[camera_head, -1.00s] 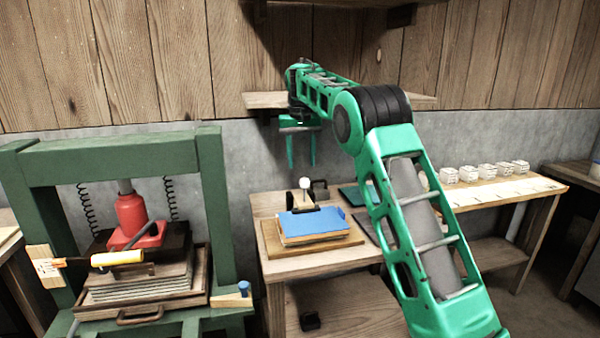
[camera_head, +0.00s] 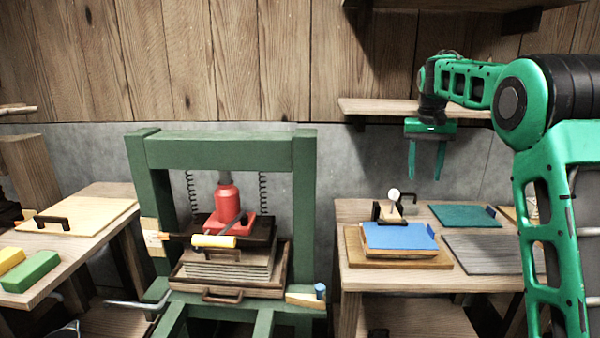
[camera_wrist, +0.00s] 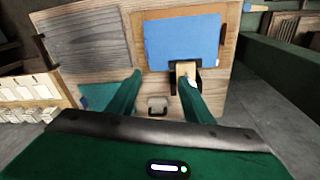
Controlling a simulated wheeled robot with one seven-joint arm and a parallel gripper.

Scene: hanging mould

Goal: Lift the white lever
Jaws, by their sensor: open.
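The white lever shows in the head view as a round white knob (camera_head: 394,194) on a black bracket (camera_head: 388,211). The bracket is at the back edge of a wooden board with a blue sheet (camera_head: 400,236) on the right table. My gripper (camera_head: 426,176) is open and empty above the table, up and to the right of the knob, apart from it. In the wrist view my gripper (camera_wrist: 160,80) points down at the table, and the right finger partly hides the white part (camera_wrist: 192,82) beside the black bracket and blue sheet (camera_wrist: 183,35).
A green press (camera_head: 220,138) with a red jack (camera_head: 228,205) stands left of the table. A teal plate (camera_head: 465,216) and a grey slatted board (camera_head: 490,252) lie right of the blue sheet. A wall shelf (camera_head: 385,106) is just behind my gripper.

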